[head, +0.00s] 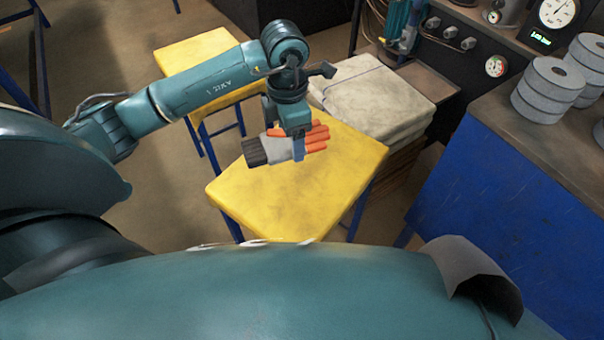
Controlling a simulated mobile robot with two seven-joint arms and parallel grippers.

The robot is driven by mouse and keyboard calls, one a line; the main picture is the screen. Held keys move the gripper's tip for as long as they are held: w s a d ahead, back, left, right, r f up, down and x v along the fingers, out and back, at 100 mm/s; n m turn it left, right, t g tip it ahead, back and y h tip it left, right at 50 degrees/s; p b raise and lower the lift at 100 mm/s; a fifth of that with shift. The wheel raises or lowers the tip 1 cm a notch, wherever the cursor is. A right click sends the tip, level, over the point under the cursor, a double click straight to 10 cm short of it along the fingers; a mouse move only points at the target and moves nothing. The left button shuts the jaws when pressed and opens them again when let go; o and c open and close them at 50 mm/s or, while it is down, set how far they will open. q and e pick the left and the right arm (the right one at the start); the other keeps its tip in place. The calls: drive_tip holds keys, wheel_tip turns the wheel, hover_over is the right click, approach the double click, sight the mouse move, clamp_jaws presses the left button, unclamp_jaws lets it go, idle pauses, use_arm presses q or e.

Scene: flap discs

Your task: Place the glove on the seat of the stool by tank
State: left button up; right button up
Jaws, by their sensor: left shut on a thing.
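The glove (268,150) is grey with orange fingers and a dark cuff. My left gripper (298,148) is shut on it, from above, across the palm. The glove shows over the yellow seat of the near stool (262,200); I cannot tell whether it touches the seat. A second stool with a yellow seat (190,53) stands behind, partly hidden by my left arm. No tank is clearly recognisable in view. My right gripper is not in view.
Stacked pale sacks (375,92) stand just behind the near stool. A blue workbench (500,205) at the right bears stacks of grey discs (545,92). A gauge panel (465,42) is at the back. Bare floor (160,190) lies left of the near stool.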

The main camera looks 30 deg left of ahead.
sight(287, 143)
use_arm(q)
drive_tip(key=f+n, duration=0.2)
drive_tip(key=a+f+n+b, duration=0.1)
drive_tip(key=n, duration=0.2)
drive_tip(key=shift+w+f, duration=0.15)
drive_tip(key=shift+f, duration=0.25)
drive_tip(key=shift+a+f+n+b, duration=0.1)
drive_tip(key=shift+f+n+b, duration=0.25)
drive_tip(key=shift+f+n, duration=0.25)
wheel_tip(287, 143, down, 9)
drive_tip(key=shift+b, duration=0.55)
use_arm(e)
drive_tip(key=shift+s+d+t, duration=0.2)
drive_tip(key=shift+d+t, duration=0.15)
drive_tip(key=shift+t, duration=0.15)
use_arm(q)
drive_tip(key=shift+f, duration=0.15)
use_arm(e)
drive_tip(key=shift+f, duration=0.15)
use_arm(q)
drive_tip(key=o, duration=0.9)
drive_tip(key=shift+o, duration=0.2)
